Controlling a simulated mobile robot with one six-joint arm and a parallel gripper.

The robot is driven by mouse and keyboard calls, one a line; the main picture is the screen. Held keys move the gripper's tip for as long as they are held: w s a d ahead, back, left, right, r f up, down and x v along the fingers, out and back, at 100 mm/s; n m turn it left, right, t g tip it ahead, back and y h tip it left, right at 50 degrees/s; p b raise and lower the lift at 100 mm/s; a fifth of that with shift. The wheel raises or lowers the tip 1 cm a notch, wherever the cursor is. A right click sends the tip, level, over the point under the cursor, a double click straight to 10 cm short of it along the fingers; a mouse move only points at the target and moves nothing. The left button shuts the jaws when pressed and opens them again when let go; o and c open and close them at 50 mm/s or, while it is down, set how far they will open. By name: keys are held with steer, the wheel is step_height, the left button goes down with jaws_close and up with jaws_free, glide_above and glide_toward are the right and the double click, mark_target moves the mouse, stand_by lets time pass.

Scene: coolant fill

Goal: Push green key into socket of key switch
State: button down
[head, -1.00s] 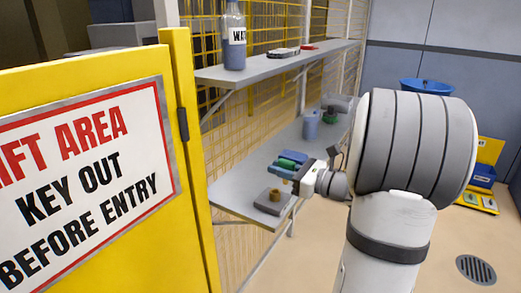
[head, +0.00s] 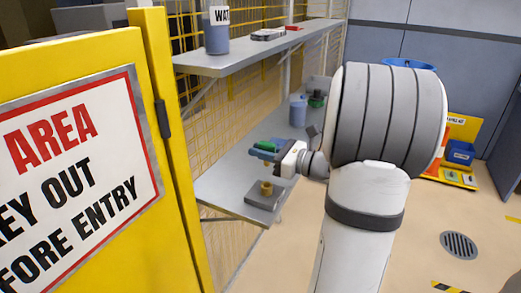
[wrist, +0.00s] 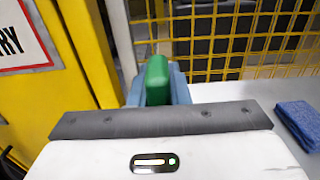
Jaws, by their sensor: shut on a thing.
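The green key (wrist: 157,80) stands between the blue fingers of my gripper (wrist: 158,92) in the wrist view. Its green part also shows at the gripper's tip in the head view (head: 274,146). My gripper is shut on it. The key switch (head: 264,196) is a grey box with a brass cylinder on top, at the near end of the lower shelf. In the head view, my gripper appears above and beyond the switch, with the key apart from the brass cylinder. The key's lower end is hidden. The switch cannot be made out in the wrist view.
The upper shelf (head: 250,60) carries a water bottle (head: 216,32). A blue container (head: 298,110) stands farther along the lower shelf (head: 222,185). A blue cloth (wrist: 300,122) shows in the wrist view. A yellow gate (head: 180,190) stands close left; yellow mesh backs the shelves.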

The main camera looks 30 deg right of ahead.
steer(key=b, duration=0.4)
glide_above(261, 190)
steer(key=shift+w+d+f, duration=0.1)
steer(key=shift+w+f, duration=0.05)
steer(key=shift+f, duration=0.75)
steer(key=shift+w+d+f, duration=0.1)
steer(key=shift+w+f, duration=0.05)
steer(key=shift+f, duration=0.75)
steer(key=shift+w+d+f, duration=0.1)
steer(key=shift+w+f, duration=0.05)
steer(key=shift+f, duration=0.75)
steer(key=shift+f+b, duration=0.8)
steer(key=shift+f, duration=1)
steer(key=c, duration=1.3)
jaws_free()
steer(key=v, duration=0.7)
steer(key=shift+s+d, duration=0.2)
steer(key=shift+s, duration=0.15)
